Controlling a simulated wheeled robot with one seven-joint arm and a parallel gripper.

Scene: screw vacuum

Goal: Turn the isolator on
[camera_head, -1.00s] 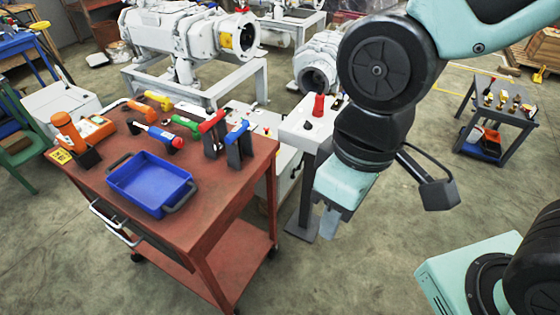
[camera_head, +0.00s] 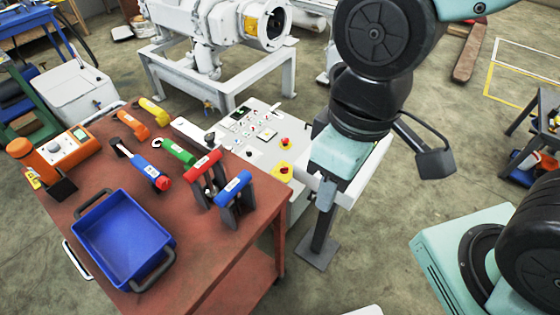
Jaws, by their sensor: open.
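A white box on a grey post (camera_head: 362,178) stands right of the red workbench; it is probably the isolator's stand. My gripper (camera_head: 326,190) points down in front of this box and covers much of its top. The red handle seen there earlier is now hidden behind my gripper and wrist. I cannot tell whether the fingers touch the box. The jaws look open, and nothing shows between them. A white control panel (camera_head: 255,138) with small switches and red buttons (camera_head: 284,170) on yellow lies left of my gripper.
The red workbench (camera_head: 72,222) holds a blue tray (camera_head: 108,232), red and blue clamp-like tools (camera_head: 203,167), screwdriver-like tools and an orange device (camera_head: 66,147). A white pump on a frame (camera_head: 222,88) stands behind. Bare floor (camera_head: 345,275) lies in front of the post.

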